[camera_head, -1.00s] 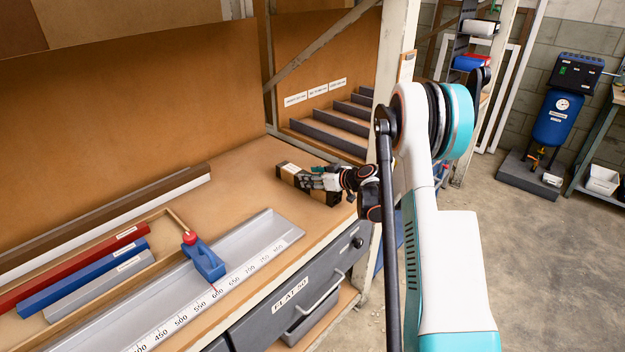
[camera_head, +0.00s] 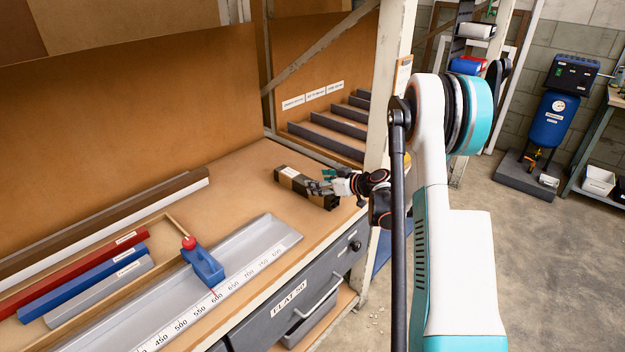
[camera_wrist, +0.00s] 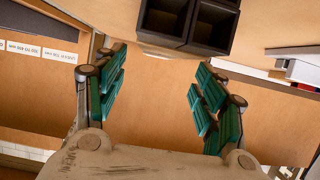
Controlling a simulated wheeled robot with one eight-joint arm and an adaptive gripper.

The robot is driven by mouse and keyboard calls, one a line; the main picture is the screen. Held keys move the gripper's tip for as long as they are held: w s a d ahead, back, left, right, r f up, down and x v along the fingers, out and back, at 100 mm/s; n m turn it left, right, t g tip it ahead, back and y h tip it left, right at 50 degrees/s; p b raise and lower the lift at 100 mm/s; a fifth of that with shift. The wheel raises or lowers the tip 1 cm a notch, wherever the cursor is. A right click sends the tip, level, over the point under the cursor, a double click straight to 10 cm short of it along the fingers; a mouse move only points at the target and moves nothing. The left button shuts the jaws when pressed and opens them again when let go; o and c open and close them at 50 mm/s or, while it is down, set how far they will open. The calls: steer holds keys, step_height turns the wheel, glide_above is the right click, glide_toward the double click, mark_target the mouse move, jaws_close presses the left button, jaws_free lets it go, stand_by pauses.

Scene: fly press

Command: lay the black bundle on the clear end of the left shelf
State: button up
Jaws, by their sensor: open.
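The black bundle (camera_head: 292,178), dark square tubes with a pale band, lies on the wooden shelf top (camera_head: 240,178) towards its right end. In the wrist view the bundle's open tube ends (camera_wrist: 187,22) show at the top, beyond the fingertips. My gripper (camera_head: 322,186) is at the bundle's near right end and partly covers it in the head view. In the wrist view its green-padded fingers (camera_wrist: 160,75) are spread wide, with only bare board between them.
A grey measuring trough (camera_head: 245,262) with a blue stop (camera_head: 203,262) lies left of the bundle, beside red, blue and grey bars (camera_head: 85,285). A pale upright post (camera_head: 390,90) stands behind my arm. Stepped dark racks (camera_head: 335,140) are beyond it.

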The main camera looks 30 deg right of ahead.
steer(key=p+v, duration=0.1)
steer(key=v, duration=0.6)
